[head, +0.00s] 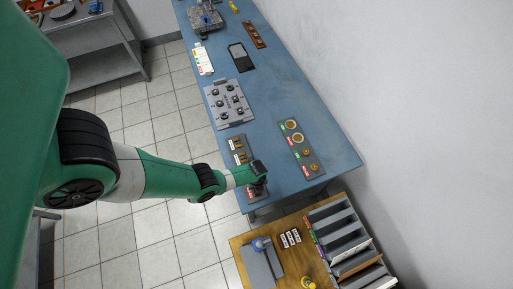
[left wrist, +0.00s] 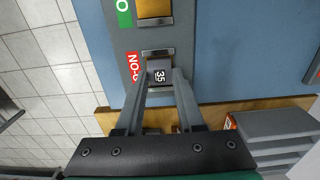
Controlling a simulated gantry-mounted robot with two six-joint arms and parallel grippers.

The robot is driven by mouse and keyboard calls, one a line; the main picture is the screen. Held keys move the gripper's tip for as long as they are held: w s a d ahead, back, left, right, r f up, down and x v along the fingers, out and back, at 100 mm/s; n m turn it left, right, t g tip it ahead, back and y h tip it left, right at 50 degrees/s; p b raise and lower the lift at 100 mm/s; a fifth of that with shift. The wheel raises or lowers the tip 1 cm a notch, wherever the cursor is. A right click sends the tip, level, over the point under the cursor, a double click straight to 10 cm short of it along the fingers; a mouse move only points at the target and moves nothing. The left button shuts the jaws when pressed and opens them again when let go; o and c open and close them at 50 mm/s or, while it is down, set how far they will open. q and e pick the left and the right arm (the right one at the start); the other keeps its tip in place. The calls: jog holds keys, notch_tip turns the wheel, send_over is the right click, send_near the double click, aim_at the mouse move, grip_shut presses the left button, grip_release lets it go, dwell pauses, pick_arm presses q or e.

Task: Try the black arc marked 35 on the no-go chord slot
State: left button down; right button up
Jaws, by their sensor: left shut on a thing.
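The black arc marked 35 (left wrist: 160,76) is between the fingertips of my left gripper (left wrist: 164,79), its white number facing the camera. My left gripper is shut on it, and it also shows at the near end of the gauge plate in the head view (head: 258,189). The arc is over or in the no-go chord slot (left wrist: 158,53), beside the red NO-GO label (left wrist: 133,72); I cannot tell how deep it sits. The go slot with its brass block (left wrist: 154,9) and green label (left wrist: 123,12) is farther up the same grey plate (head: 239,148). The right gripper is not in view.
A grey plate with round gauges (head: 301,149) lies to the right on the blue table (head: 280,95). A grey tray with several black pieces (head: 229,103) lies farther back. A wooden table (head: 238,242) with a slotted rack (head: 341,236) stands at the near side.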

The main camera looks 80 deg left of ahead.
pick_arm(q)
jog(key=shift+f, duration=0.25)
jog(key=shift+c, duration=2.2)
grip_release()
jog(key=c, duration=0.5)
jog(key=shift+r, duration=0.1)
notch_tip(320, 180, up, 5)
jog(key=p, duration=0.4)
jog(key=shift+f, duration=0.3)
jog(key=o, duration=0.5)
